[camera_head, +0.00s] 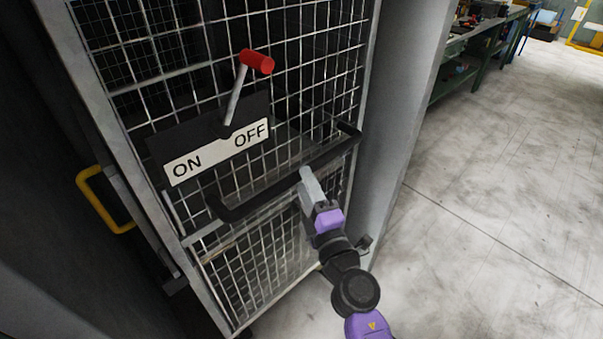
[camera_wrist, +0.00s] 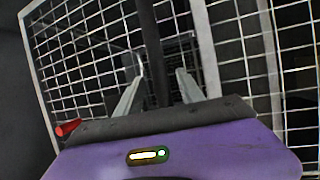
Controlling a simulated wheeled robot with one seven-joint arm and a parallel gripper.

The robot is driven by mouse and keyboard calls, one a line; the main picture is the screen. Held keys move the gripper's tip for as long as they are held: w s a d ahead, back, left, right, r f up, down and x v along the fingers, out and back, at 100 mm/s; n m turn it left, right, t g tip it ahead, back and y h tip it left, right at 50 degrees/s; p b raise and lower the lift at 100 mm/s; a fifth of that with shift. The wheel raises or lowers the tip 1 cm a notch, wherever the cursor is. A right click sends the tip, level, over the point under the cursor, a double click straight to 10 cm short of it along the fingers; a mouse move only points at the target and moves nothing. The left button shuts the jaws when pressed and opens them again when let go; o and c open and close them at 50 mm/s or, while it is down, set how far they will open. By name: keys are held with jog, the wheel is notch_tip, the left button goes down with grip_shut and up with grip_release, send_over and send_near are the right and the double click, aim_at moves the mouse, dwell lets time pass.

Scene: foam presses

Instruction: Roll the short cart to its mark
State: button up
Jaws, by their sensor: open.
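No cart or floor mark can be made out in either view. My gripper (camera_head: 306,176) is open at the long black bar handle (camera_head: 270,183) on the front of a wire-mesh gate (camera_head: 240,275). In the wrist view my two fingers (camera_wrist: 160,88) stand apart, with the black bar (camera_wrist: 148,35) running between them. I cannot tell whether they touch it. Above the bar, a lever (camera_head: 238,92) with a red grip (camera_head: 257,61) leans right over a plate marked ON and OFF (camera_head: 216,151), toward OFF.
A grey post (camera_head: 408,120) stands right of the mesh. A yellow handle (camera_head: 102,200) sticks out at the left. Green workbenches (camera_head: 480,55) with items on them stand at the back right. The concrete floor (camera_head: 490,220) on the right is clear.

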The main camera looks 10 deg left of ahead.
jog(key=shift+x, duration=1.85)
grip_shut()
